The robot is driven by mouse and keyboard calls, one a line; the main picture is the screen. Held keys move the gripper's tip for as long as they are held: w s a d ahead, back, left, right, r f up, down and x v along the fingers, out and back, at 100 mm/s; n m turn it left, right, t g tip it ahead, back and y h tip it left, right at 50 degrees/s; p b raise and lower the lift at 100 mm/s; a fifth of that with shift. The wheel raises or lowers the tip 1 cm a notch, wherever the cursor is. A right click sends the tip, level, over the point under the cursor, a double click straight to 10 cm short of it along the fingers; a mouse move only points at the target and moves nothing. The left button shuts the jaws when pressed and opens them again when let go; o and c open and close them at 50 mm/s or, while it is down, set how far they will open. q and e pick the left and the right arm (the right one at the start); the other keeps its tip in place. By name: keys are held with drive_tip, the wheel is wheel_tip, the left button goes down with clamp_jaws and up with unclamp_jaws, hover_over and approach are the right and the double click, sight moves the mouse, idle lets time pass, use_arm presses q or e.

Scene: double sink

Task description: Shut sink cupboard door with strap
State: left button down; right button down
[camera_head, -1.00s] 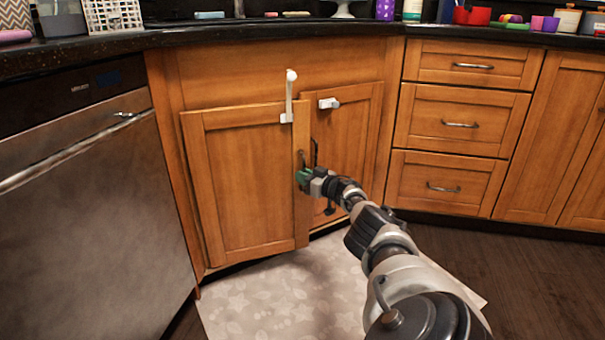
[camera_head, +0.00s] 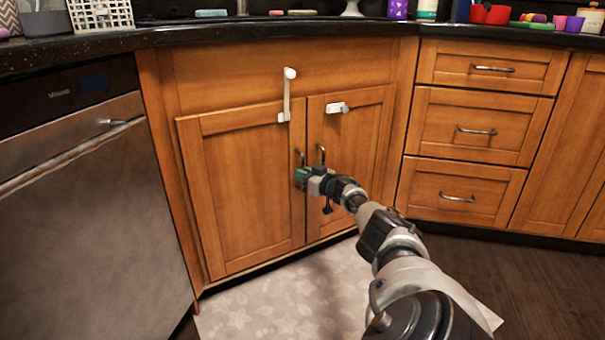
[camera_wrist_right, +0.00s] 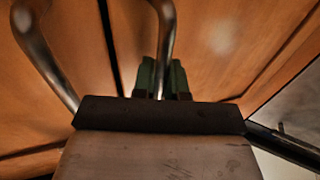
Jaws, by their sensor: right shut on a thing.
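The sink cupboard has a left door (camera_head: 240,190) and a right door (camera_head: 360,150), both standing about flush with the frame. My right gripper (camera_head: 301,178) is at the lower part of the left door's metal handle (camera_head: 299,156). In the right wrist view its green fingers (camera_wrist_right: 163,78) are shut around this handle (camera_wrist_right: 166,35). The right door's handle (camera_head: 321,153) stands free beside it. The white strap (camera_head: 287,97) hangs from a knob on the panel above, its lower end over the top of the left door. A white catch (camera_head: 338,107) sits on the right door. My left gripper is out of view.
A dishwasher (camera_head: 85,210) stands to the left and drawers (camera_head: 470,133) to the right. A dark countertop (camera_head: 350,27) with several items runs above. A pale patterned mat (camera_head: 290,295) lies on the floor in front.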

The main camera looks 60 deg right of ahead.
drive_tip(key=shift+d+r, duration=0.15)
drive_tip(key=shift+r, duration=0.1)
drive_tip(key=c, duration=1.6)
unclamp_jaws()
drive_tip(key=shift+w, duration=0.1)
drive_tip(key=o, duration=0.4)
drive_tip(key=shift+w+f, duration=0.2)
drive_tip(key=shift+s+f, duration=0.1)
